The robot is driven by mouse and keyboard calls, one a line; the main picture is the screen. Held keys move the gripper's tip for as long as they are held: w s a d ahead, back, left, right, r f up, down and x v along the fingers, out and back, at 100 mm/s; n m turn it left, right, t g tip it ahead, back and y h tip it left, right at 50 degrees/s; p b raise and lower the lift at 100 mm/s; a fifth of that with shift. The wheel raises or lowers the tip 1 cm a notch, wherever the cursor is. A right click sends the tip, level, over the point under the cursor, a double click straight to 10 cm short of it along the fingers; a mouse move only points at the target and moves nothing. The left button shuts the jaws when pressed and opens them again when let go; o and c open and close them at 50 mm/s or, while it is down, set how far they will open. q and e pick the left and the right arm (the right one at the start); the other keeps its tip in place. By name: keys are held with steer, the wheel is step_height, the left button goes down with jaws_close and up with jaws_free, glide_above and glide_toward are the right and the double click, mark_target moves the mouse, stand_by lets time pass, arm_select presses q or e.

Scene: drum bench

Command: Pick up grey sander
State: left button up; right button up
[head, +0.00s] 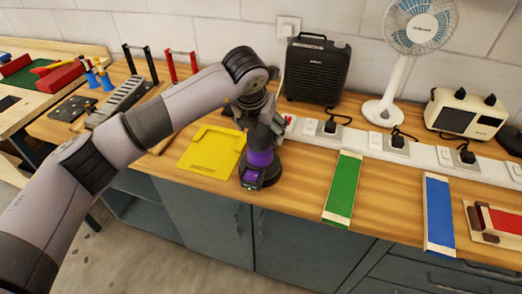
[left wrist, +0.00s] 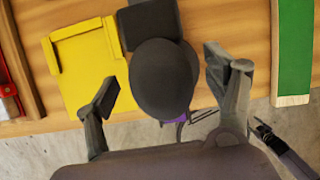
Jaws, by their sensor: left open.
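The sander (head: 260,160) stands on the wooden bench near its front edge, just right of a yellow tray. It has a dark grey round top, a purple body and a dark base. In the left wrist view its rounded dark grey top (left wrist: 165,78) lies between the two fingers, with a little purple showing below. My left gripper (head: 257,116) is right above the sander in the head view, partly hiding its top. In the left wrist view the fingers of this gripper are spread wide, one on each side of the sander, with gaps visible. My right gripper does not show.
The yellow tray (head: 212,150) lies empty left of the sander. A black speaker-like box (head: 317,70) and a white power strip (head: 345,134) stand behind. A green strip (head: 343,187) and a blue strip (head: 439,213) lie to the right. A fan (head: 396,75) stands at the back.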

arm_select(q)
steer(key=p+x, duration=0.2)
steer(key=x, duration=0.2)
steer(key=shift+w+f, duration=0.1)
steer(key=shift+f, duration=0.25)
steer(key=shift+w+f, duration=0.2)
steer(key=shift+f, duration=0.3)
steer(key=c, duration=1.5)
steer(key=shift+w+d+r, duration=0.1)
steer(key=shift+r, duration=0.2)
